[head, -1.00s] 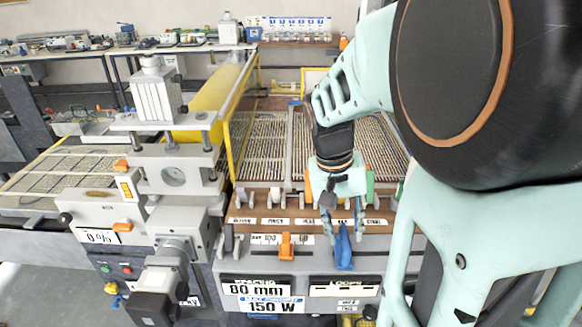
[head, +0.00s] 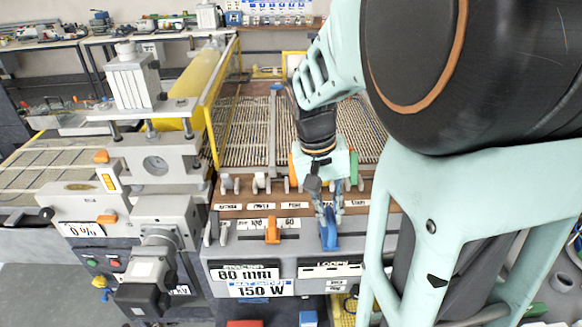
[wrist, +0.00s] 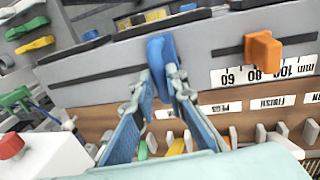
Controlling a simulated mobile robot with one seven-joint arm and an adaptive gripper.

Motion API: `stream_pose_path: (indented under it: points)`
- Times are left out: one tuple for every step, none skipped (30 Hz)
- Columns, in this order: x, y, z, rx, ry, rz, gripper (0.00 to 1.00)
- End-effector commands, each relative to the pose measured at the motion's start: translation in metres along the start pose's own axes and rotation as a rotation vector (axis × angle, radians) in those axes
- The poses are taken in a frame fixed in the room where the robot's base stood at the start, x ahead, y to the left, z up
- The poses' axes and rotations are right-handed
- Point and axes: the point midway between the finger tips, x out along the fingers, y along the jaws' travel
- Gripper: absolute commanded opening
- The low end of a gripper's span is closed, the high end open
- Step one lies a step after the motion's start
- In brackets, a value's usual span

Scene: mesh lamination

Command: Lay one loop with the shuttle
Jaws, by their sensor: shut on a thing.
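A blue upright handle (head: 329,238) stands on the grey front panel (head: 300,247) of the mesh machine, to the right of an orange slider knob (head: 272,230). I cannot tell for sure whether this handle is the shuttle. My gripper (head: 330,208) reaches down to it from above and is shut on it. In the wrist view my two fingertips (wrist: 164,86) close on either side of the blue handle (wrist: 161,50), and part of it is hidden between them. Behind, light cords lie in rows on the long bed (head: 245,135).
A grey press unit (head: 155,165) stands left of the panel. A yellow guard rail (head: 211,135) runs along the bed's left side. Several small grey levers (head: 262,182) line the brown labelled strip. In the wrist view, a red button on a white box (wrist: 10,145) is at lower left.

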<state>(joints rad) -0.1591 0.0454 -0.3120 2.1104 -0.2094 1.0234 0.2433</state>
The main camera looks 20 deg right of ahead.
Motion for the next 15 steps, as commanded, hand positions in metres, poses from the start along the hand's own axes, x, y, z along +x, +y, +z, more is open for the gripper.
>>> stream_pose_path:
  points:
    - [0.002, 0.007, -0.001, 0.004, 0.000, 0.002, 0.00]
    - [0.003, 0.013, -0.001, 0.006, 0.000, 0.002, 0.00]
    - [0.005, 0.021, -0.001, 0.007, 0.000, 0.003, 0.00]
    - [0.006, 0.029, -0.001, 0.009, -0.001, 0.003, 0.00]
    - [0.008, 0.037, -0.001, 0.010, -0.001, 0.004, 0.00]
    - [0.011, 0.050, -0.001, 0.011, -0.001, 0.004, 0.00]
    - [0.013, 0.059, -0.001, 0.010, -0.001, 0.004, 0.00]
    - [0.015, 0.068, -0.001, 0.011, -0.001, 0.005, 0.00]
    - [0.017, 0.080, -0.001, 0.011, -0.001, 0.005, 0.00]
    - [0.018, 0.088, -0.001, 0.010, -0.001, 0.005, 0.00]
    - [0.020, 0.097, -0.001, 0.011, -0.001, 0.005, 0.00]
    - [0.022, 0.108, -0.001, 0.011, -0.001, 0.004, 0.00]
    - [0.024, 0.115, -0.001, 0.010, -0.001, 0.004, 0.00]
    - [0.025, 0.121, -0.001, 0.009, -0.001, 0.004, 0.00]
    - [0.026, 0.129, -0.001, 0.008, 0.000, 0.004, 0.00]
